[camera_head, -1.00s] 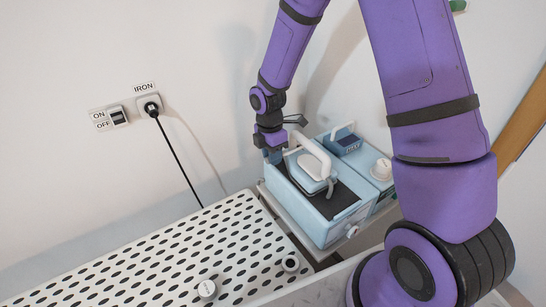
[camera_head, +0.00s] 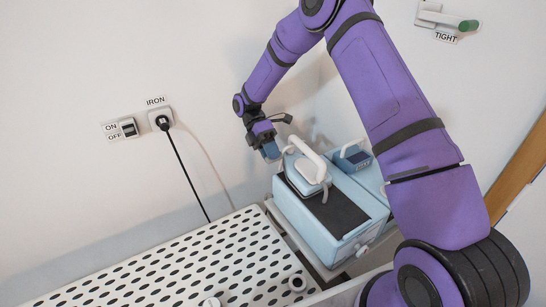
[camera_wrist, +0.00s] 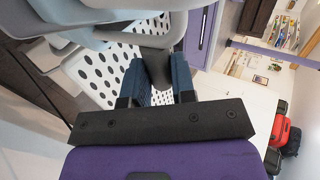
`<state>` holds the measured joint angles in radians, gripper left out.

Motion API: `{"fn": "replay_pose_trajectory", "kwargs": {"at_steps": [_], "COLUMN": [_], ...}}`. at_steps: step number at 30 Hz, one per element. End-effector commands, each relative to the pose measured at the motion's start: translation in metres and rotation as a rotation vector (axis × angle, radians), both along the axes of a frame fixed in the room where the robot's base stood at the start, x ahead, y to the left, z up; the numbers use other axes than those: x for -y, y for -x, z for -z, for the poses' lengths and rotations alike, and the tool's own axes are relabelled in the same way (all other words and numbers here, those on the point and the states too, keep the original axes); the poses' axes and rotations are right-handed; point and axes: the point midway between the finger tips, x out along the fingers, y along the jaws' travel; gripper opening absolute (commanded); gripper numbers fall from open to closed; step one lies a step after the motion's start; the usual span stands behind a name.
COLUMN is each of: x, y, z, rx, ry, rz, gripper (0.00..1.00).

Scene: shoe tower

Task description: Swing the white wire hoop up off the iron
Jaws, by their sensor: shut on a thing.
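The light blue iron (camera_head: 302,172) rests on the dark pad of a light blue base unit (camera_head: 325,222). A thick white arch (camera_head: 310,158) rises over it; I cannot tell its handle from the hoop there. My gripper (camera_head: 271,152) is at the iron's far left end, blue fingers down. In the wrist view my gripper (camera_wrist: 158,82) is shut on a part of the hoop that looks dark between the fingers. A pale curved band of the white wire hoop (camera_wrist: 197,38) shows just beyond them. The iron's body (camera_wrist: 100,12) fills the upper left there.
The perforated white ironing board (camera_head: 190,265) lies left of the base unit. A wall socket (camera_head: 160,118) labelled IRON holds a black plug and cord. An ON/OFF switch (camera_head: 128,127) is beside it. A green-tipped lever (camera_head: 467,25) labelled TIGHT is at upper right.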

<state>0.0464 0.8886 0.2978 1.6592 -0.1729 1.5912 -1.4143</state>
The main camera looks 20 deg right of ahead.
Motion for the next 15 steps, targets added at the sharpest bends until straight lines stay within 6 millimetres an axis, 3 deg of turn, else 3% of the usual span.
{"fn": "replay_pose_trajectory", "kwargs": {"at_steps": [15], "x": [-0.0005], "y": [-0.0032], "z": [0.0010], "rx": [-0.136], "ry": [0.028], "rz": [-0.001], "gripper": [0.00]}}
